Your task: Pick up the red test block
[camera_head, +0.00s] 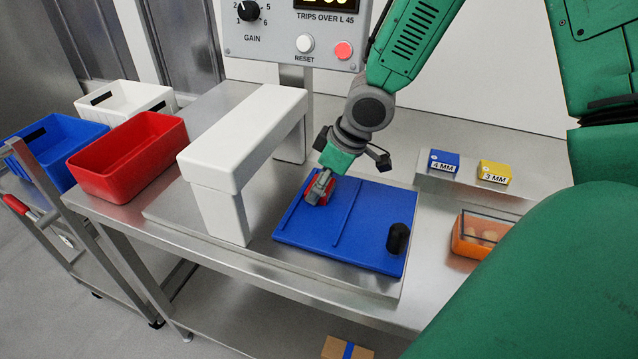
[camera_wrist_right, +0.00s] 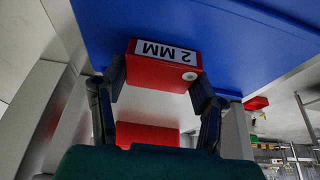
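The red test block (camera_wrist_right: 165,72) has a white "2 MM" label, which appears upside down in the right wrist view. In the head view the red block (camera_head: 318,190) shows at the left side of the blue board (camera_head: 375,225), partly hidden by my fingers. My right gripper (camera_head: 321,187) points down there, with its fingers on either side of the block. In the right wrist view the fingertips of my right gripper (camera_wrist_right: 160,85) appear to touch both sides of it. I cannot tell whether the block touches the board. My left gripper is not in view.
A white arch (camera_head: 240,140) stands just left of my right gripper. A black knob (camera_head: 398,239) rises from the board's right corner. Blue (camera_head: 445,160) and yellow (camera_head: 494,172) blocks sit on a ledge at right, near an orange container (camera_head: 466,243). A red bin (camera_head: 125,160) stands at left.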

